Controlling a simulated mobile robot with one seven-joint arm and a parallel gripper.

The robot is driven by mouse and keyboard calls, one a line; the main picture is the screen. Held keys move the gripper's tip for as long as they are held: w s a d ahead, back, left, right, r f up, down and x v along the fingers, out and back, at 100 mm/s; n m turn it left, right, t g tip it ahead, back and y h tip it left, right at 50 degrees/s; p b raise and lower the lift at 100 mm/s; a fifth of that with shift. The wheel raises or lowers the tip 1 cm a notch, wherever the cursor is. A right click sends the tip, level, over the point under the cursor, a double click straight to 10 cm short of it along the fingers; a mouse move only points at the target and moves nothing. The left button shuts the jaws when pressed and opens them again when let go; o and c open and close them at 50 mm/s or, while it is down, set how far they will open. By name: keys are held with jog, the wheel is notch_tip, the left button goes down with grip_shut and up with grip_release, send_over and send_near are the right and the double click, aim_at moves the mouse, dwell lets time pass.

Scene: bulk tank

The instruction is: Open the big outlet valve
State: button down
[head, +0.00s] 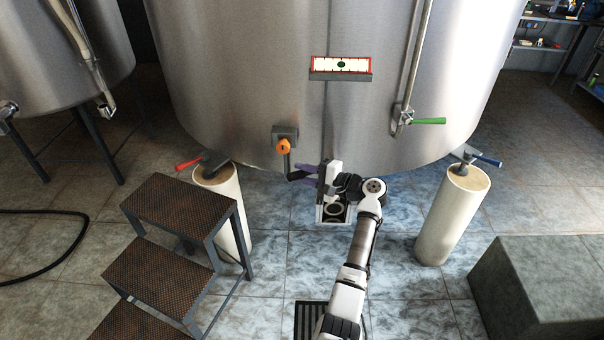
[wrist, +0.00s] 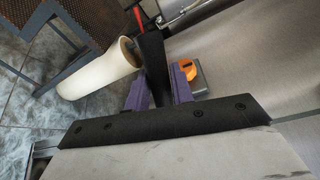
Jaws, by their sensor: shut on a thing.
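A valve with an orange hub (head: 283,146) and a grey mounting block sits low on the front of the big steel tank (head: 250,80). Its black lever (head: 288,168) hangs down from the hub and bends right toward my gripper (head: 302,173). In the wrist view the black lever (wrist: 153,60) stands between the two purple fingers of my gripper (wrist: 160,80), which is shut on it. The orange hub (wrist: 188,69) shows just right of the fingers there. The valve's outlet opening cannot be made out.
A red lever (head: 188,164) and a blue lever (head: 487,160) sit at the tops of pale leg columns. A green lever (head: 429,121) is on a pipe. Steps (head: 160,265) stand left, a grey block (head: 540,285) right. Floor between the columns is mostly clear.

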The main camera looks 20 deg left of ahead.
jog(key=shift+s+a+f+g, duration=0.1)
jog(key=shift+s+g, duration=0.2)
jog(key=c, duration=1.2)
grip_release()
jog(key=shift+d, duration=0.45)
jog(key=s+d+r+b, duration=0.1)
jog(key=s+d+b, duration=0.1)
jog(key=d, duration=1)
jog(key=shift+d+r+b, duration=0.25)
jog(key=shift+d+b, duration=0.05)
jog(key=shift+d, duration=0.1)
jog(key=shift+s, duration=0.1)
jog(key=shift+c, duration=0.4)
